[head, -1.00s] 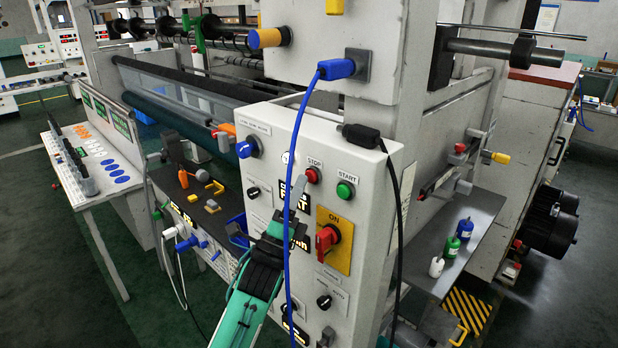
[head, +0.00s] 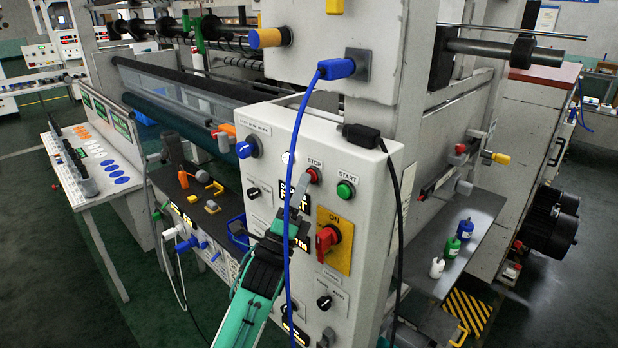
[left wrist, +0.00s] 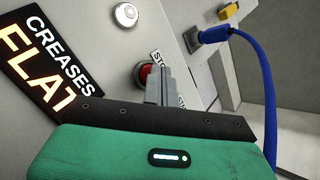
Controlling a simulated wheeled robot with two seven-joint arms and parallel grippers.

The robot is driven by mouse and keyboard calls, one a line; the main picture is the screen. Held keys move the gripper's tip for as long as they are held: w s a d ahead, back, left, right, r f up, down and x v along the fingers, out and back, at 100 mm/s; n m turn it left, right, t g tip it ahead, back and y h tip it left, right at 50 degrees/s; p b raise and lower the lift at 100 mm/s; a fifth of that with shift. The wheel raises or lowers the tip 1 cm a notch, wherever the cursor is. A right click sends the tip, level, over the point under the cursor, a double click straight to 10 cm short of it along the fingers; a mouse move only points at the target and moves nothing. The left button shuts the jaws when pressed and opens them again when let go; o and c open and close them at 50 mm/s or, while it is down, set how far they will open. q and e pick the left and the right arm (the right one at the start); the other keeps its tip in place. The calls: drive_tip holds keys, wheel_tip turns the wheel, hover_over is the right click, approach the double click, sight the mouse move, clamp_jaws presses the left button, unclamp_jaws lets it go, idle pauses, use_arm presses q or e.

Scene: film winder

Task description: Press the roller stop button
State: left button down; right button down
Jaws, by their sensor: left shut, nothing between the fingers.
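The red stop button (head: 313,175) sits on the grey control panel (head: 270,180), under a STOP label. In the left wrist view the red button (left wrist: 146,74) is partly hidden behind my fingers. My left gripper (head: 304,178) is shut with nothing in it. Its fingertips are at the left edge of the button; I cannot tell whether they touch it. In the left wrist view the shut fingers (left wrist: 158,82) overlap the right side of the button. My right gripper is not in view.
The green start button (head: 345,190) is just right of the stop button. A red rotary switch (head: 327,240) on a yellow plate is below. A blue cable (head: 298,150) hangs in front of the panel, close to my left arm. A black cable (head: 398,210) hangs at the panel's right.

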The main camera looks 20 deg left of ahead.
use_arm(q)
drive_tip(key=shift+s+a, duration=0.1)
drive_tip(key=shift+s, duration=0.05)
drive_tip(key=shift+s+a, duration=0.25)
drive_tip(key=shift+s, duration=0.45)
drive_tip(key=shift+s+a, duration=0.3)
drive_tip(key=shift+s, duration=0.45)
drive_tip(key=shift+s+a, duration=0.35)
drive_tip(key=shift+s, duration=0.45)
drive_tip(key=shift+s+a, duration=0.3)
drive_tip(key=shift+s, duration=0.45)
